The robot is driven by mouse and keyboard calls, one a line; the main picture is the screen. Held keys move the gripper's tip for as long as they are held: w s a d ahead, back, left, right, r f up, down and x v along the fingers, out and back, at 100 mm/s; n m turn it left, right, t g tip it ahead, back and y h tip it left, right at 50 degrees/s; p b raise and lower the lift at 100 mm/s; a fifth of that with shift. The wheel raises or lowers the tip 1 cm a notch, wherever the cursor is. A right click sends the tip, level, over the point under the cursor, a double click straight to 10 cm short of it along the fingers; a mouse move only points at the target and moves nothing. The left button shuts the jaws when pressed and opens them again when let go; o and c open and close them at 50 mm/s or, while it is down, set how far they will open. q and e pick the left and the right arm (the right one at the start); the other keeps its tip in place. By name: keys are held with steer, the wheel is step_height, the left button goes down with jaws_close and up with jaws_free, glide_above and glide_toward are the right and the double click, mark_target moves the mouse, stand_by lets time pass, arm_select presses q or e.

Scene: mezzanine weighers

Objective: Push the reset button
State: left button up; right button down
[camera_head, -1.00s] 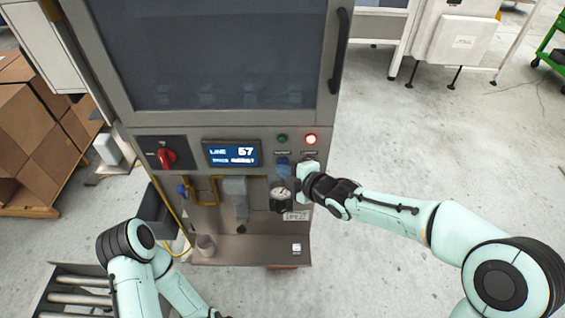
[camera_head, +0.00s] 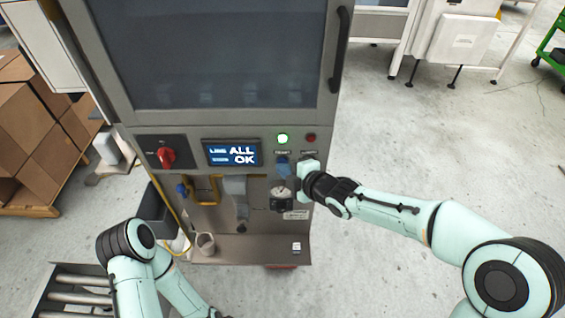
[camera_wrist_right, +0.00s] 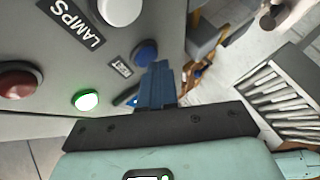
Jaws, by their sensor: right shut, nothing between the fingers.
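My right gripper (camera_head: 289,168) is shut and empty, up against the machine's control panel (camera_head: 190,140) below the lamps. In the right wrist view its blue fingers (camera_wrist_right: 158,85) point at the panel. A round blue button (camera_wrist_right: 145,52) with a small unreadable label shows just beyond them. Another bit of blue and a label at the fingers' left are partly covered, so I cannot tell which control they touch. The green lamp (camera_head: 282,139) is lit and the red lamp (camera_head: 311,138) is dark. The display (camera_head: 232,153) reads "ALL OK". My left gripper is out of view.
A red rotary switch (camera_head: 166,157) is left of the display. A cup (camera_head: 205,243) stands on the machine's lower shelf (camera_head: 250,250). Cardboard boxes (camera_head: 30,135) are at the left.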

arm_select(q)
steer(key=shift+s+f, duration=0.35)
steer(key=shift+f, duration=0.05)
arm_select(e)
steer(key=shift+s, duration=0.65)
